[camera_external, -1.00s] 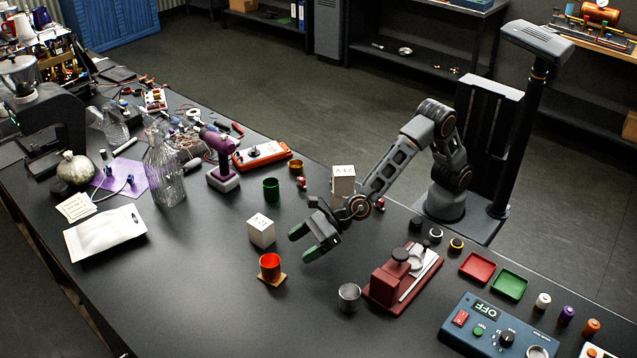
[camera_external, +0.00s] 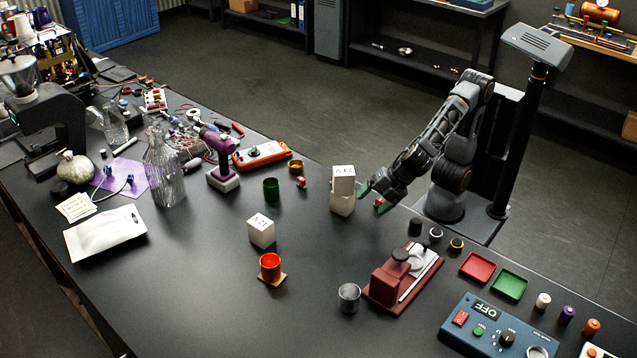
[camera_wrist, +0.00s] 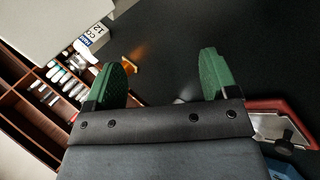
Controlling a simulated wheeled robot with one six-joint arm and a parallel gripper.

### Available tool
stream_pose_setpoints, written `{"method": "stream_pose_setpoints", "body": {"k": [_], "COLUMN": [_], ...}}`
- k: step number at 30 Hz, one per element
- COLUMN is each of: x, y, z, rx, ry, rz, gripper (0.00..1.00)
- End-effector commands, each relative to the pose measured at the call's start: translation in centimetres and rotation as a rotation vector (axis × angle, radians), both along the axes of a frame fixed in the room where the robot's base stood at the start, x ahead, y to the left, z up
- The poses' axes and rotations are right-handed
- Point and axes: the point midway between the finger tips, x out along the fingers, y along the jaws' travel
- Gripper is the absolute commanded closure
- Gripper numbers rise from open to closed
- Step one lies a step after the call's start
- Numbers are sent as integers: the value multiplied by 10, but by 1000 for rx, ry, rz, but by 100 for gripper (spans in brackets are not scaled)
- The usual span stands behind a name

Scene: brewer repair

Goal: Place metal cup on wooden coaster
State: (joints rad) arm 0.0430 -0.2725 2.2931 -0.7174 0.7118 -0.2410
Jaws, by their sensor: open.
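The metal cup (camera_external: 349,297) is a small grey cup standing on the black table, just left of the red tamping stand. The wooden coaster (camera_external: 271,281) lies further left, under a red-orange cup (camera_external: 270,266); only its edges show. My gripper (camera_external: 371,196) has green fingertips and is beside the stacked white blocks, well behind the metal cup and apart from it. In the wrist view my gripper (camera_wrist: 160,72) is open, with nothing between its fingers. I cannot clearly make out the metal cup in the wrist view.
Two white blocks (camera_external: 342,190) are stacked left of my gripper. Another white block (camera_external: 261,231) stands behind the coaster, and a green cup (camera_external: 271,189) further back. The red stand (camera_external: 391,284) is right of the metal cup. Table between cup and coaster is clear.

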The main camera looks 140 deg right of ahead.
Motion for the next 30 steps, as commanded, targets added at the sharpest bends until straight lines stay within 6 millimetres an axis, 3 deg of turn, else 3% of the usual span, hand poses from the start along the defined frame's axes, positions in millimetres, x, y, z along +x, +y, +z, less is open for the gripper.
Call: {"method": "stream_pose_setpoints", "body": {"k": [3,10,15,25,30], "x": [-44,-92,-105,-106,-106], "y": [31,76,92,94,94], "z": [-15,-33,-36,-36,-19], "rx": [270,600,701,717,718], "ry": [-14,20,40,44,36], "rz": [-205,-445,-514,-526,-521], "gripper": [20,20,20,20,20]}}
